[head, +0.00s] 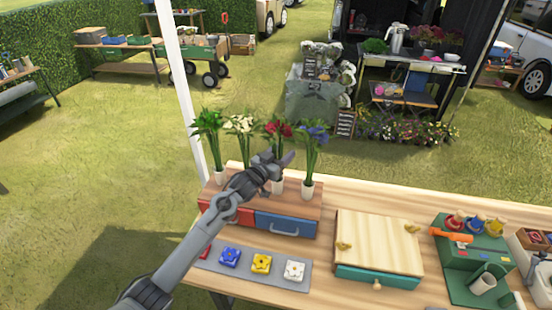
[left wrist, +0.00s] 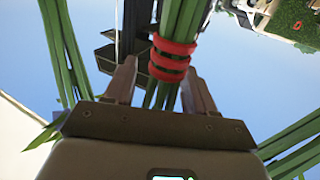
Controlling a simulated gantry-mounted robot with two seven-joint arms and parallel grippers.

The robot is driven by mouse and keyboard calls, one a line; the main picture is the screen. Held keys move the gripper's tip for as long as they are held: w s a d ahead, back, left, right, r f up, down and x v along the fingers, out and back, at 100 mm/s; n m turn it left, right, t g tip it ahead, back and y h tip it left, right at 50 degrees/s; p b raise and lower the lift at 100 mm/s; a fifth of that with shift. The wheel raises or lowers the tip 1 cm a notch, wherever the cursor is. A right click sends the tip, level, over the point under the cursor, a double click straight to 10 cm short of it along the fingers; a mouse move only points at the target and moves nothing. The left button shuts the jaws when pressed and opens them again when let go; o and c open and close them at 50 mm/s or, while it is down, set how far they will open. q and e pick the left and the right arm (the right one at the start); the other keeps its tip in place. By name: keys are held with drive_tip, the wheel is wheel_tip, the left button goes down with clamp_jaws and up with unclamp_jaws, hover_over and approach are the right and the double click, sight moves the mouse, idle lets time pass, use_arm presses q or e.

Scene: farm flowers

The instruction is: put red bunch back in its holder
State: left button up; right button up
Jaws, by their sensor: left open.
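The red bunch (head: 279,131) stands upright in the row of flowers on the wooden stand, third from the left. Its green stems run down behind my left gripper (head: 274,163) to a small white holder (head: 277,187). How deep the stems sit in the holder is hidden. In the left wrist view, the stems carry red bands (left wrist: 172,60) and lie at the open fingers of my left gripper (left wrist: 160,82), nearer the right finger. I cannot tell whether that finger touches them. My right gripper is not in view.
A white bunch (head: 241,126) stands left of the red one and a blue bunch (head: 313,133) close on its right, both near my gripper. The stand has a blue drawer (head: 285,224). A wooden box (head: 379,243) sits to the right.

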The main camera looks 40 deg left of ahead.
use_arm(q)
drive_tip(key=s, duration=1.2)
drive_tip(key=s+d+f+m+g, duration=0.1)
drive_tip(key=s+d+f+g, duration=0.6)
drive_tip(key=s+d+f, duration=0.65)
drive_tip(key=s+d+f+m+g, duration=0.1)
drive_tip(key=s+d+f+g, duration=0.1)
drive_tip(key=s, duration=0.7)
drive_tip(key=s+d+f+g+h, duration=0.1)
drive_tip(key=s+d+f+g, duration=0.1)
drive_tip(key=s+d+g, duration=0.3)
drive_tip(key=s+d+p, duration=0.1)
drive_tip(key=s, duration=0.3)
drive_tip(key=shift+s+d+m, duration=0.15)
drive_tip(key=shift+s+m, duration=0.15)
drive_tip(key=shift+m, duration=0.1)
wheel_tip(320, 180, up, 29)
drive_tip(key=p, duration=2.9)
